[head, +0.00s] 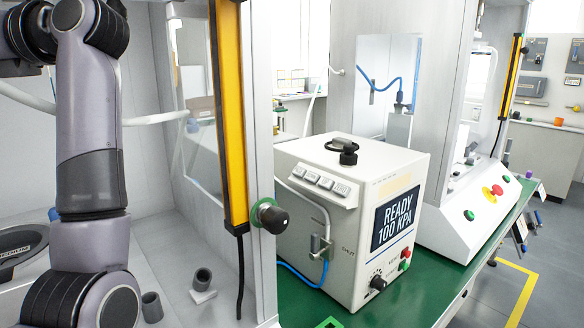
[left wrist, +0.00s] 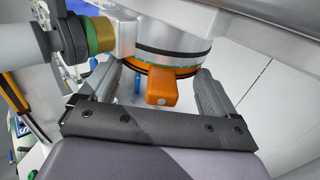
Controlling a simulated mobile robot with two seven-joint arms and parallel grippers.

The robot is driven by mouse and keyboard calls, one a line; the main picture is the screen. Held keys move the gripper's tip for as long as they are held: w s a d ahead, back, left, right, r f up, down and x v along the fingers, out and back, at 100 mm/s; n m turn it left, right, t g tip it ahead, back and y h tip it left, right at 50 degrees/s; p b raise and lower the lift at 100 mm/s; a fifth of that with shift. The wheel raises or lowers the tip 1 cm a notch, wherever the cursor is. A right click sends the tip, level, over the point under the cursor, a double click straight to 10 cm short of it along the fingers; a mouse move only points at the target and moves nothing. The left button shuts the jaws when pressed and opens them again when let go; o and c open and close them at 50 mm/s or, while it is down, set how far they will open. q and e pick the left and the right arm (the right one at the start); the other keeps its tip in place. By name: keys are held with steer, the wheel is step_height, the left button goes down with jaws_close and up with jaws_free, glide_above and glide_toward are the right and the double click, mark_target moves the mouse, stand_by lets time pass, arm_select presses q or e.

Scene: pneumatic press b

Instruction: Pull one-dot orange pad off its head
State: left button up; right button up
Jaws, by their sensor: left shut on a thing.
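The orange pad (left wrist: 161,88) shows in the left wrist view as an orange block with one pale dot and a wider orange rim behind it. It sits at the underside of a round grey metal head (left wrist: 172,57) with a black band and a green edge. My left gripper (left wrist: 156,78) has one finger on each side of the pad and is shut on it. The exact contact points are partly hidden. In the head view my left arm comes down at the left, and its gripper is out of frame. My right gripper is in neither view.
In the head view, a yellow post (head: 231,110) borders the white enclosure. Two small grey cups (head: 152,307) stand on its floor. A control box (head: 350,210) reads READY 100 KPA.

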arm_select(q)
steer(key=shift+f, duration=0.25)
steer(key=shift+f+b, duration=0.1)
steer(key=shift+b, duration=0.2)
steer(key=shift+c, duration=1)
steer(key=shift+f, duration=0.45)
steer(key=shift+f+b, duration=0.25)
steer(key=shift+b, duration=0.2)
steer(key=shift+d+f, duration=0.1)
steer(key=shift+d, duration=0.8)
steer(key=shift+s+d+p, duration=0.2)
steer(key=shift+d+p, duration=0.05)
steer(key=shift+d, duration=1.3)
steer(key=shift+s+d+p, duration=0.15)
steer(key=shift+d+p, duration=0.05)
steer(key=shift+d, duration=1.35)
